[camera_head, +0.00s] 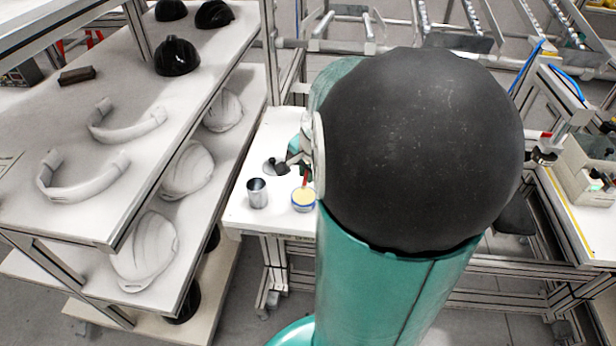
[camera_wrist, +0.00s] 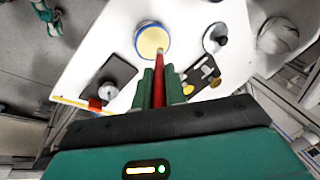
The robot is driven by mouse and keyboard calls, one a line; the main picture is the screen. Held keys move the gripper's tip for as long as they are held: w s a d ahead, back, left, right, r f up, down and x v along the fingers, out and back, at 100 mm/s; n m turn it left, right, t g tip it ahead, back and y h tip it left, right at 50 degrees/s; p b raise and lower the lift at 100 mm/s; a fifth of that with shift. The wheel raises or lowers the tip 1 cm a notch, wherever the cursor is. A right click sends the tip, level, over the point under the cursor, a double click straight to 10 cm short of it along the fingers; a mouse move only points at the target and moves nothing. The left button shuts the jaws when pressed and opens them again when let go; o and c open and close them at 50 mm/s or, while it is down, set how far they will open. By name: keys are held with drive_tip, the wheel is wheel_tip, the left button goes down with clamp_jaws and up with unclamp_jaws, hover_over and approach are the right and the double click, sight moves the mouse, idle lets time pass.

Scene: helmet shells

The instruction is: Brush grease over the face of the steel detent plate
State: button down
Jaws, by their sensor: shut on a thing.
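My gripper (camera_wrist: 158,88) is shut on a red-handled brush (camera_wrist: 159,70). The brush points at a round tub (camera_wrist: 139,27) of pale yellow grease, and its tip overlaps the grease near the rim. I cannot tell whether it touches. In the head view, the red handle (camera_head: 305,179) shows just above the tub (camera_head: 303,206), while my arm hides most of the gripper. In the wrist view, a dark square plate (camera_wrist: 124,72) carries a round grey metal piece (camera_wrist: 108,91). I cannot tell for sure whether that piece is the steel detent plate.
A metal cup (camera_head: 257,194) stands left of the tub on the white table (camera_head: 240,217). A dark piece with yellow and white marks (camera_wrist: 203,80) lies right of the brush. A shelf rack with white helmet shells (camera_head: 146,250) stands close on the left.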

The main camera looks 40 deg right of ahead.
drive_tip(key=shift+r, duration=2.2)
